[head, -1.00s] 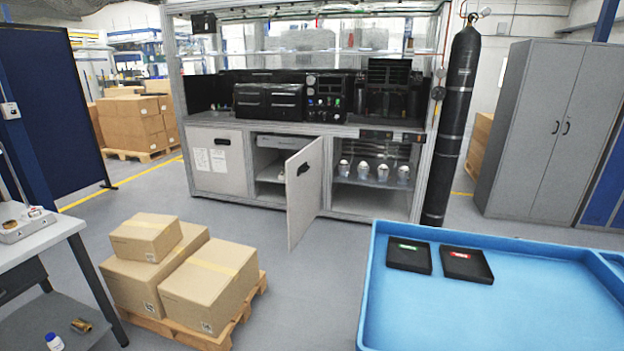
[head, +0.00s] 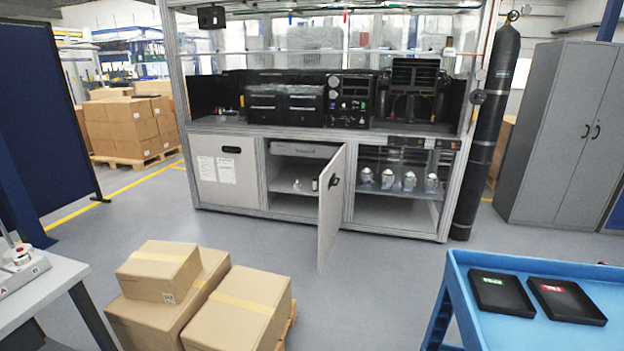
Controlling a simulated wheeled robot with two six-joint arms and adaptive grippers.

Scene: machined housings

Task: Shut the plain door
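The plain door (head: 331,203) is a light grey panel with a dark handle slot near its top. It hangs open from the middle bay of the workbench cabinet (head: 268,187), swung out towards me, with its hinge side at the right of that bay. Inside the open bay (head: 297,178) a shelf and a few small items show. Left of it, a similar door with paper labels (head: 222,172) is shut. Neither of my grippers is in the head view.
Stacked cartons (head: 237,308) on a pallet stand at the front left, beside a grey table (head: 38,297). A blue cart (head: 480,330) with two black trays stands at the front right. Grey floor (head: 370,285) is clear between them, up to the door.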

